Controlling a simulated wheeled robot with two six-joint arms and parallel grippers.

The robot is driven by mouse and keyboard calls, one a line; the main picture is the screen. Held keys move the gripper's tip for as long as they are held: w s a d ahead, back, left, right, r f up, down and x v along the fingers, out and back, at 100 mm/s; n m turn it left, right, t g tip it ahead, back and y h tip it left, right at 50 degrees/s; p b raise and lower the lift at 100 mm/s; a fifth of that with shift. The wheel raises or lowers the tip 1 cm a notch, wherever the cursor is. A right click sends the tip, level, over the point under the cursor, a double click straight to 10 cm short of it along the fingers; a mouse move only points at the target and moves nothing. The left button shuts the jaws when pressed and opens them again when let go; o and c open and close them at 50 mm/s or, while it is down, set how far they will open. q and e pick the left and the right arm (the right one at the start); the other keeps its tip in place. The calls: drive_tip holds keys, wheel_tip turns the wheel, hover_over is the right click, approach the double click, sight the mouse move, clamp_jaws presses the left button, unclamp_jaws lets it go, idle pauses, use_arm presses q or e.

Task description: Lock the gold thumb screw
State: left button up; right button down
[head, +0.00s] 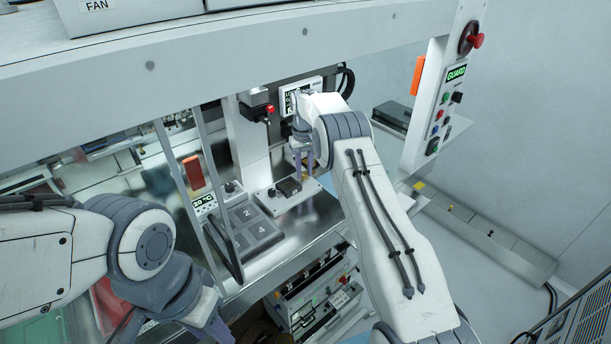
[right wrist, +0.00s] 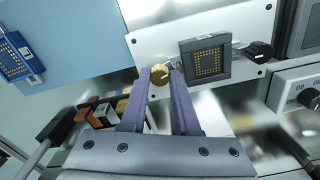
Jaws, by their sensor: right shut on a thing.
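The gold thumb screw (right wrist: 159,74) sits at the edge of a white plate (right wrist: 150,50), beside a dark square socket (right wrist: 183,58) with a gold-dotted face. In the right wrist view my right gripper (right wrist: 160,78) has its purple fingertips closed on either side of the screw head. In the head view my right gripper (head: 302,163) points down at the right end of the same plate (head: 298,197), and the screw is hard to make out there. My left gripper (head: 205,322) is low at the left, mostly hidden by its own arm, apart from the plate.
A black knob (right wrist: 259,50) stands on the plate beyond the socket. A numbered grey tray (head: 253,232) lies left of the plate. A white column (head: 246,140) rises behind it. A GUARD control panel (head: 440,110) stands at the right. A clear door edge (head: 190,190) stands at the left.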

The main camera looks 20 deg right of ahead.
drive_tip(key=shift+m, duration=0.8)
drive_tip(key=shift+m, duration=0.8)
drive_tip(key=c, duration=0.9)
unclamp_jaws()
drive_tip(key=shift+r, duration=0.15)
drive_tip(key=shift+r, duration=2.35)
